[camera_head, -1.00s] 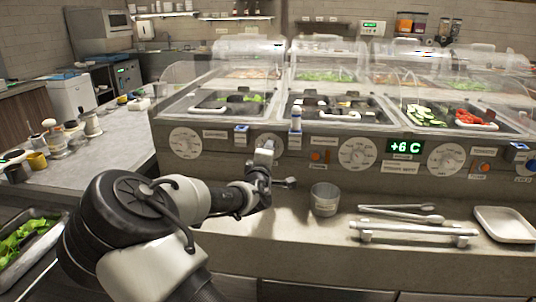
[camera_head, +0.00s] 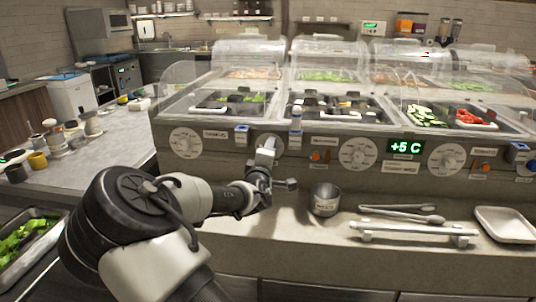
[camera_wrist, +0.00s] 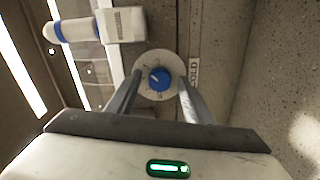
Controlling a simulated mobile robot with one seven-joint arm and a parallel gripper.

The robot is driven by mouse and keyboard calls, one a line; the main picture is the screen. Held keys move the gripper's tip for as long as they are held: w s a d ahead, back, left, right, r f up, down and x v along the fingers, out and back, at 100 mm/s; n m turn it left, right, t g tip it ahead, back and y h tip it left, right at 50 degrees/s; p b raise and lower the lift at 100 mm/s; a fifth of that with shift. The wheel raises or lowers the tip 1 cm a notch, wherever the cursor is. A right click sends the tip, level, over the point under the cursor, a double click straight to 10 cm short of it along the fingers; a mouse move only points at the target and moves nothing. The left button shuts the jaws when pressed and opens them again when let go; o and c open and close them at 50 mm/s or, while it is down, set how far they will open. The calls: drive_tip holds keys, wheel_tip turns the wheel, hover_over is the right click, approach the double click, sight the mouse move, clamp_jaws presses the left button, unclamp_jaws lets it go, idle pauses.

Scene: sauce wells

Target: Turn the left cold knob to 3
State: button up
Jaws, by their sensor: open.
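The left cold knob (camera_wrist: 160,78) is a small blue knob on a white round dial, beside a label reading COLD, in the wrist view. A pale mark on it points to the upper left; the dial numbers are too small to read. My gripper (camera_wrist: 160,92) is open, with one finger on each side of the blue knob. I cannot tell whether the fingers touch it. In the head view, my gripper (camera_head: 266,152) is up at the counter's front panel and hides most of this knob.
The panel carries large white dials (camera_head: 186,142), an orange knob (camera_head: 316,156) and a green display (camera_head: 404,147) reading +5 C. A blue-and-white bottle-like object (camera_wrist: 85,28) stands close by. A metal cup (camera_head: 325,200), tongs (camera_head: 402,213) and a tray (camera_head: 505,224) lie on the ledge.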

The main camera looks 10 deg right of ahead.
drive_tip(key=shift+s, duration=0.1)
drive_tip(key=p+v, duration=0.3)
drive_tip(key=v, duration=1.4)
drive_tip(key=shift+p, duration=0.35)
drive_tip(key=shift+s, duration=0.25)
